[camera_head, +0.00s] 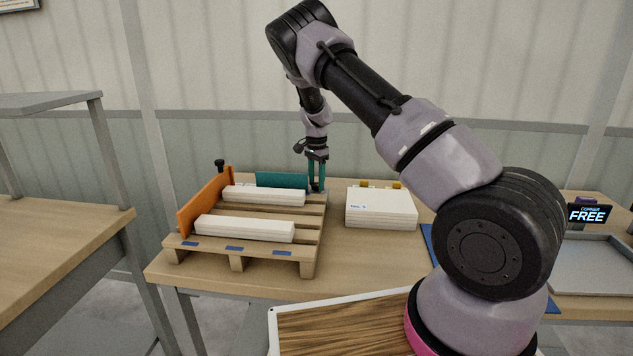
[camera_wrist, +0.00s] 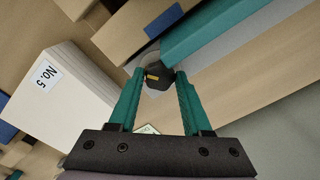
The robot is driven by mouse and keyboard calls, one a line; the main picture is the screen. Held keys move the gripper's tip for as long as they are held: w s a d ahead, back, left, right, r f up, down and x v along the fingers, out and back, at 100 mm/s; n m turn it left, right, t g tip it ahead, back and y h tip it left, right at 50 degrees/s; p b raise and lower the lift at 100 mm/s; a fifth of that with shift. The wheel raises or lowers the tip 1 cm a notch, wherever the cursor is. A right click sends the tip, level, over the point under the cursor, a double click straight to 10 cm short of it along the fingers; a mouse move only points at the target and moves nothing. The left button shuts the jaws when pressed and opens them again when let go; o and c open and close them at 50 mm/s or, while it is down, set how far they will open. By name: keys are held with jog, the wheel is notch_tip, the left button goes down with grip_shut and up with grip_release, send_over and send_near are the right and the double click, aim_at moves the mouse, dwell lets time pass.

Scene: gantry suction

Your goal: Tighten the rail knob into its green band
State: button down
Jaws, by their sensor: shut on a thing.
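My gripper (camera_head: 316,182) points down at the right end of the teal rail (camera_head: 282,181), at the back of the wooden pallet. Its teal fingers also show in the wrist view (camera_wrist: 158,84), shut on the black rail knob (camera_wrist: 158,75). The knob carries a yellow mark, and part of a grey disc (camera_wrist: 151,53) shows behind it. The teal rail also runs off to the upper right in the wrist view (camera_wrist: 215,28). I cannot make out a green band around the knob.
The pallet (camera_head: 262,246) bears two white stacks (camera_head: 264,195) (camera_head: 244,229) and an orange rail (camera_head: 205,202). Another black knob (camera_head: 219,164) stands behind the orange rail. A white stack (camera_head: 381,210) sits on the table right of the pallet. A grey tray (camera_head: 594,267) lies far right.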

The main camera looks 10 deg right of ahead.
aim_at(317, 184)
jog(key=shift+c, duration=1.7)
grip_release()
notch_tip(317, 184, up, 11)
jog(key=shift+f, duration=0.1)
